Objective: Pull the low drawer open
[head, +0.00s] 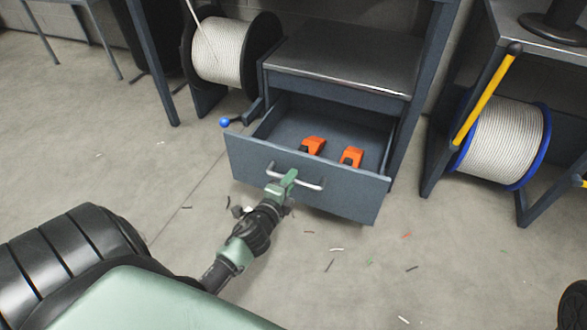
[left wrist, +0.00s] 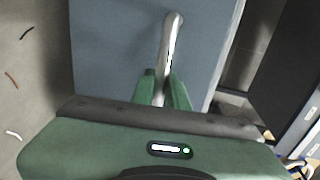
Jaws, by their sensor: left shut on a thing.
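The low drawer (head: 335,188) is a blue-grey box under a cabinet, and it stands well open toward me. Two orange and black objects (head: 313,146) lie inside it. A silver bar handle (head: 312,185) is fixed across its front. My left gripper (head: 290,178) is shut on the handle, left of its middle. In the left wrist view the green fingers (left wrist: 165,90) close around the handle (left wrist: 172,40), with the drawer front (left wrist: 110,50) behind. My right gripper is not in view.
A cable reel (head: 220,50) stands left of the cabinet, near a blue ball-tipped lever (head: 225,122). A blue-rimmed reel (head: 505,140) stands right, beside a yellow-barred frame (head: 487,98). Small scraps lie on the otherwise clear floor before the drawer.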

